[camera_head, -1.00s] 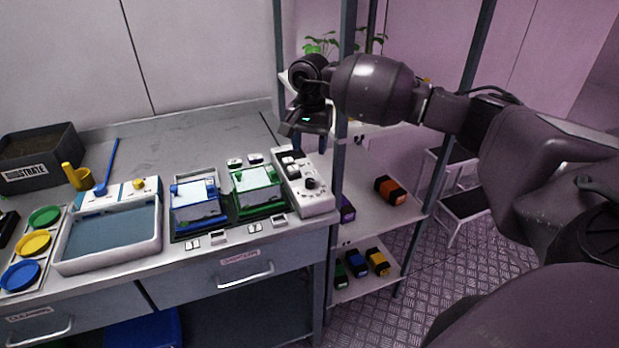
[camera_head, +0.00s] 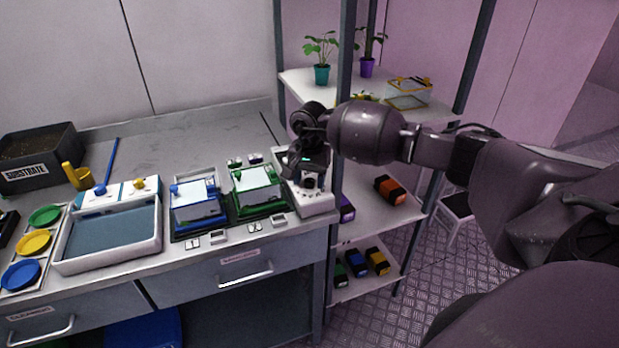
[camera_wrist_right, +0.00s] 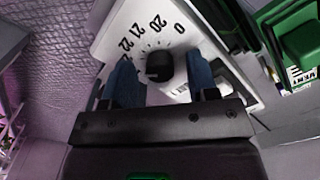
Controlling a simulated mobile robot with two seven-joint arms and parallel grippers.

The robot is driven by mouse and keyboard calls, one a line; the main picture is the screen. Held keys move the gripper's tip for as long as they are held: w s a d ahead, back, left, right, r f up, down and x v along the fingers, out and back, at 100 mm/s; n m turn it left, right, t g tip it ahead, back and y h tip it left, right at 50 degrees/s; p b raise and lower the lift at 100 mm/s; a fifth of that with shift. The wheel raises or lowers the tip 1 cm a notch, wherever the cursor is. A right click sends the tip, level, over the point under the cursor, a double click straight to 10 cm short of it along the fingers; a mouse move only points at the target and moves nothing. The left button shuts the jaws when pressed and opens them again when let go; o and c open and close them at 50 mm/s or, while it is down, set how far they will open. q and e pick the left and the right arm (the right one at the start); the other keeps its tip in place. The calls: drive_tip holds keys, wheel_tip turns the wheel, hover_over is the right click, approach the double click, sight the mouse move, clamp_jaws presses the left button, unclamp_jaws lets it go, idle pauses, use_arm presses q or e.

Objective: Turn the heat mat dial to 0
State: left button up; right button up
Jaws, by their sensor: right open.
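The white heat mat control box (camera_head: 318,204) stands at the right end of the bench, partly hidden by my right gripper (camera_head: 309,182). In the right wrist view the box face (camera_wrist_right: 118,28) carries a round black dial (camera_wrist_right: 160,66) with printed marks 0, 20, 21, 22 and more. Which mark the dial points to is too small to tell. My right gripper (camera_wrist_right: 160,70) is open, with one blue-grey finger on each side of the dial and a gap visible to it. My left gripper is not in view.
The green-framed box (camera_head: 257,190) stands just left of the control box, with the blue-framed box (camera_head: 195,204) beyond it. A grey rack post (camera_head: 343,130) rises close to my right arm. Plants stand on the rack's upper shelf (camera_head: 300,82).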

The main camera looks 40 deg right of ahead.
drive_tip(key=c, duration=0.9)
drive_tip(key=shift+c, duration=0.2)
